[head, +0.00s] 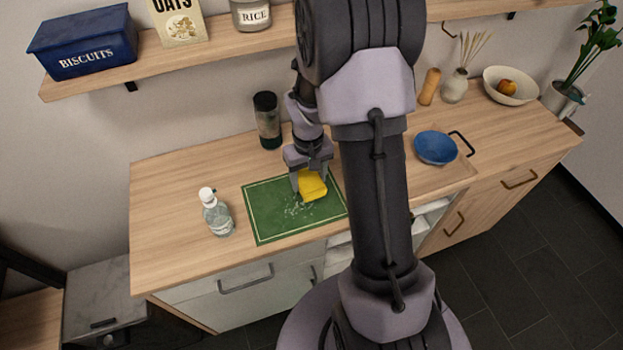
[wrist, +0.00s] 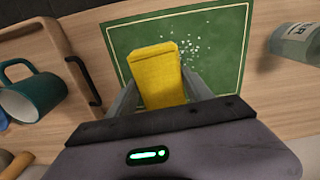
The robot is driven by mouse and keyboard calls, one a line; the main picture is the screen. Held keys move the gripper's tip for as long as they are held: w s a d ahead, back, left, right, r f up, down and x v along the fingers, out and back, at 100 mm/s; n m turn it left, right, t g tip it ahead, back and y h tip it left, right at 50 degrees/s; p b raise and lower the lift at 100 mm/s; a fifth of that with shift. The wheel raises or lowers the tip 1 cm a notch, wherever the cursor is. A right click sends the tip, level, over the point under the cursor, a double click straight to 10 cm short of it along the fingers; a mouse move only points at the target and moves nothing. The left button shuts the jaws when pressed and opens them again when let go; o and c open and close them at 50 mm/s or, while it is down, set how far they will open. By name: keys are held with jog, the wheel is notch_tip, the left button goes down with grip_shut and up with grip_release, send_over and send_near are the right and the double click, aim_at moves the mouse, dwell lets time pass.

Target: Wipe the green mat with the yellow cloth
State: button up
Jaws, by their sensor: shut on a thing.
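The green mat (head: 267,220) lies on the wooden counter, with a thin pale border line. It also shows in the wrist view (wrist: 225,50). White crumbs (head: 297,208) are scattered on its middle, and in the wrist view (wrist: 187,45) they lie just beyond and beside the cloth. The yellow cloth (head: 312,186), a folded block, is between the fingers of my gripper (head: 309,182). In the wrist view the cloth (wrist: 158,75) is over the mat, gripped from both sides. I cannot tell whether its underside touches the mat.
A clear bottle (head: 217,214) stands just left of the mat. A dark jar (head: 267,120) stands behind it. A blue plate (head: 435,147) on a board is to the right. The counter's left end is clear.

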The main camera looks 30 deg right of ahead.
jog(key=shift+r+p, duration=0.6)
jog(key=shift+r, duration=0.5)
